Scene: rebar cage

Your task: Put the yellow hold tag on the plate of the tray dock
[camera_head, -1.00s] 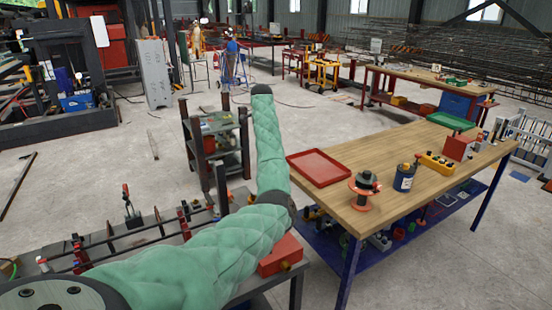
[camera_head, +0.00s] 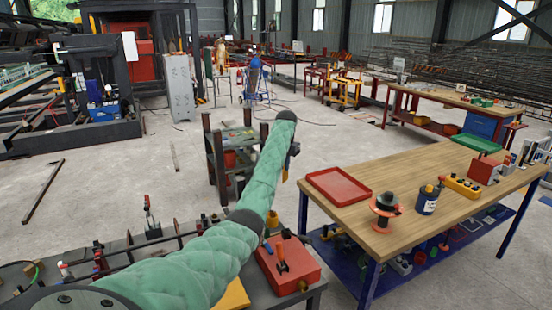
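My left arm, in a green sleeve, reaches from the lower left over the dark bench. Only a small dark part of my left gripper (camera_head: 293,150) shows behind the far end of the arm; its fingers are not clear. A flat yellow piece (camera_head: 233,296) shows on the near bench, partly covered by my arm; I cannot tell whether it is the hold tag. A red tray (camera_head: 338,186) lies on the wooden table. I cannot make out the tray dock's plate. My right gripper is not in view.
A red box (camera_head: 288,262) sits at the right end of the dark bench (camera_head: 316,287), close to my arm. The wooden table (camera_head: 420,182) holds an orange-and-black spool (camera_head: 385,208), a dark blue can (camera_head: 427,200) and a yellow block (camera_head: 462,187). A dark cart (camera_head: 228,160) stands behind my arm.

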